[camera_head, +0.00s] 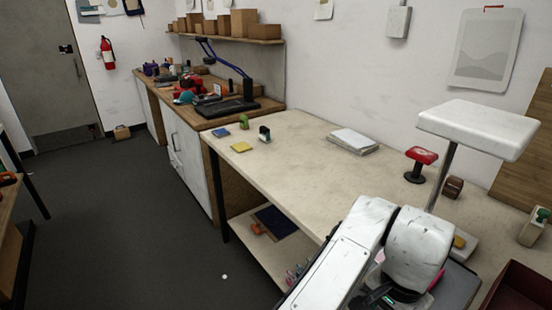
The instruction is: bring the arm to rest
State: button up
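My white arm (345,262) rises from the bottom edge in the camera_head view. It bends at a large rounded joint (420,245) over the right front part of the pale worktable (300,150). A small part with a green light shows below the joint at the bottom edge. My gripper's fingers do not show, so I cannot see whether they hold anything.
A white slab (480,128) on a post stands close behind my arm. Near it are a red-topped stand (418,163), a brown block (453,187) and a dark red tray (522,290). A paper stack (353,141) lies farther back. The table's middle is clear.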

jog(key=s+d+r+n+t+h+p, duration=0.1)
jog(key=s+d+n+t+h+p, duration=0.15)
jog(key=d, duration=0.75)
jog(key=s+d+r+n+t+h+p, duration=0.1)
jog(key=d+h, duration=0.2)
jog(key=d, duration=0.7)
jog(key=s+a+f+n+y, duration=0.1)
jog(key=s+a+f+n, duration=0.1)
jog(key=s, duration=0.4)
jog(key=s+a+f+n+g+y+p, duration=0.1)
jog(key=s+a+f+n+y, duration=0.1)
jog(key=s+a+f, duration=0.3)
jog(key=s+a+f+n+g+y+p, duration=0.1)
jog(key=s+a+f+n, duration=0.1)
jog(key=s+f, duration=0.3)
jog(key=s+a, duration=0.1)
jog(key=s, duration=0.1)
jog(key=shift+s+a+f+y, duration=0.3)
jog(key=shift+s+a+y, duration=0.05)
